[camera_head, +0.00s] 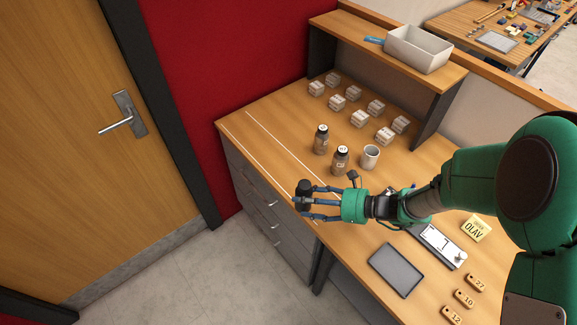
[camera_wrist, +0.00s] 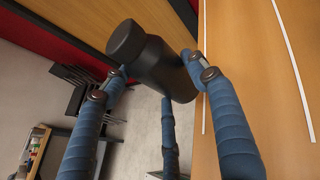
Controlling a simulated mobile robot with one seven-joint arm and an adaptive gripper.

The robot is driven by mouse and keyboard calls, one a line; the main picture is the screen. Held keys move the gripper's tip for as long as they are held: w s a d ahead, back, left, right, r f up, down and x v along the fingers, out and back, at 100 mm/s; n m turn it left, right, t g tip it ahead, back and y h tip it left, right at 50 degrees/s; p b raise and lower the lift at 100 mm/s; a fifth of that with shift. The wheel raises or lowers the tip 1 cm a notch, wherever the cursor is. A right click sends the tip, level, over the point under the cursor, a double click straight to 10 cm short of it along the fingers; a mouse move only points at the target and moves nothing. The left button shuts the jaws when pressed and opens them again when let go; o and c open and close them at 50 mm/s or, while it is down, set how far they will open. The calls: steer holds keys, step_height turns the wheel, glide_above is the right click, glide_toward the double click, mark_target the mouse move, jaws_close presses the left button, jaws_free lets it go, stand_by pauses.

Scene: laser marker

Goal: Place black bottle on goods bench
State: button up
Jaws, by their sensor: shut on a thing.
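The black bottle (camera_head: 303,194) is held in my gripper (camera_head: 309,202) near the front edge of the wooden bench (camera_head: 262,115). In the wrist view the black bottle (camera_wrist: 150,58) sits between the blue fingers of my gripper (camera_wrist: 160,80), which are shut on it. It looks tilted in that view. The bottle shows near two white lines on the bench, close to the drawer side. I cannot tell from these views whether its base touches the bench. Its lower part is partly hidden by the fingers.
Two brown bottles (camera_head: 321,140) (camera_head: 340,160) and a light cup (camera_head: 370,157) stand beyond my gripper. Several small boxes (camera_head: 359,118) stand behind them, by a shelf with a white bin (camera_head: 419,49). A dark tablet (camera_head: 396,270) lies at the right. The bench's left end is clear.

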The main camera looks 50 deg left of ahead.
steer(key=w+a, duration=0.2)
steer(key=a, duration=0.2)
steer(key=w+a+f+b, duration=0.1)
steer(key=w+a, duration=0.2)
steer(key=a, duration=0.1)
steer(key=w+a+b, duration=0.1)
steer(key=w+a, duration=0.1)
steer(key=a, duration=0.3)
steer(key=shift+w+f, duration=0.25)
steer(key=shift+w, duration=0.15)
steer(key=shift+f, duration=0.1)
steer(key=shift+f+b, duration=0.6)
steer(key=shift+f, duration=1.05)
steer(key=shift+f, duration=0.15)
steer(key=o, duration=0.9)
steer(key=shift+o, duration=0.2)
